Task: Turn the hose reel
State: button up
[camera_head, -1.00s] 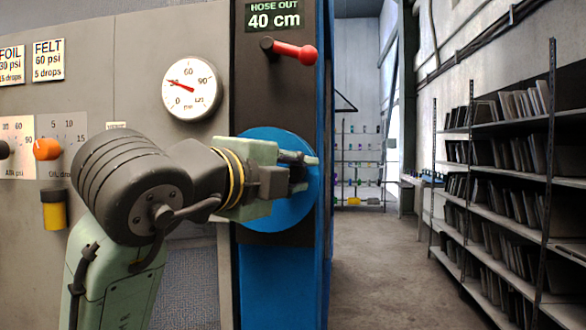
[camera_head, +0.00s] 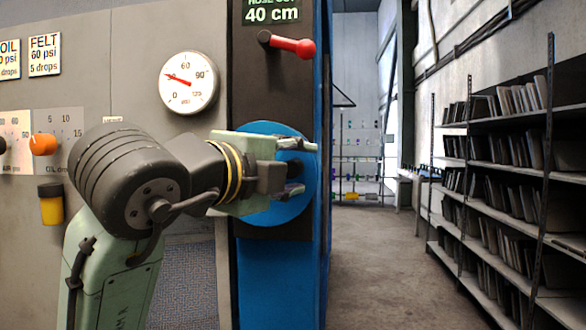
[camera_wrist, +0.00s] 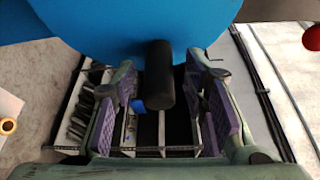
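The hose reel (camera_head: 285,212) is a blue disc on the dark front panel, under a sign reading 40 cm. It also fills the top of the wrist view (camera_wrist: 130,25). A black cylindrical handle (camera_wrist: 159,75) stands out from its face. My gripper (camera_head: 304,168) is in front of the disc, fingers spread one above the other in the head view. In the wrist view my gripper (camera_wrist: 164,100) is open, with a purple-padded finger on each side of the handle. Gaps show between handle and pads. My gripper hides part of the disc in the head view.
A red-knobbed lever (camera_head: 292,46) sticks out above the reel. A pressure gauge (camera_head: 188,82), an orange knob (camera_head: 43,144) and a yellow cup (camera_head: 51,205) are on the grey panel at left. Shelving (camera_head: 510,180) stands at right, with clear floor (camera_head: 375,265) between.

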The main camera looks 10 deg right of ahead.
jog(key=v, duration=1.2)
